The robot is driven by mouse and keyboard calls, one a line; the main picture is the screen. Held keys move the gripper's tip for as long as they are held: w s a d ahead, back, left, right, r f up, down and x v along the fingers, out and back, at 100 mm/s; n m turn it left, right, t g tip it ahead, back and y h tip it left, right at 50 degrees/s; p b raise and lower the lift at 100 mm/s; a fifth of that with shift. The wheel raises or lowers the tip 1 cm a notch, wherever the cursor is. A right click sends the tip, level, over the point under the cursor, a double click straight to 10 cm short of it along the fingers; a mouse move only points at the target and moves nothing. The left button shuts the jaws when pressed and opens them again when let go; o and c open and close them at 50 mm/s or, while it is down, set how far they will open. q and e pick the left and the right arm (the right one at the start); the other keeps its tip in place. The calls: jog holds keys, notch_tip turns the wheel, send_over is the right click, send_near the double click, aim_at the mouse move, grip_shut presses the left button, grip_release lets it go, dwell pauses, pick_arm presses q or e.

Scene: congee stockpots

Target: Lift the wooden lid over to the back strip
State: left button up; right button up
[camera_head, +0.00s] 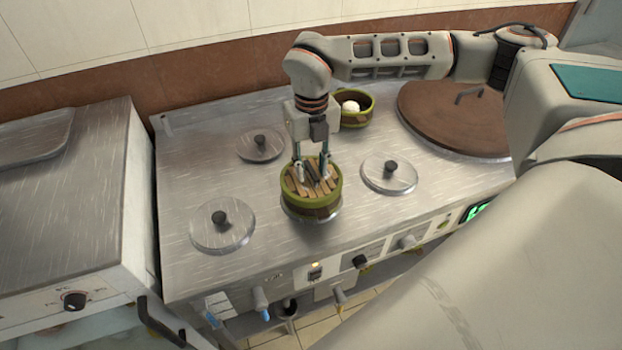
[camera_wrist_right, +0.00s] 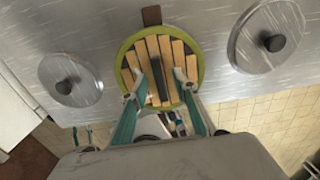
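The round wooden lid (camera_head: 298,184) has light slats, a dark bar handle and a green rim around it. It sits on a green-rimmed pot at the middle of the steel stove top; it also shows in the wrist view (camera_wrist_right: 137,85). My right gripper (camera_head: 313,178) points down over the lid. In the wrist view its fingers (camera_wrist_right: 157,84) stand apart on either side of the handle, with gaps visible. The bare steel back strip (camera_head: 215,112) runs along the rear of the stove top. My left gripper is not in view.
Three small steel lids with black knobs lie around the pot, at back left (camera_head: 272,152), front left (camera_head: 208,238) and right (camera_head: 374,180). A green-rimmed bowl (camera_head: 366,112) with a white item stands behind. A large brown disc lid (camera_head: 440,115) covers the right.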

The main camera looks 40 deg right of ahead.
grip_shut()
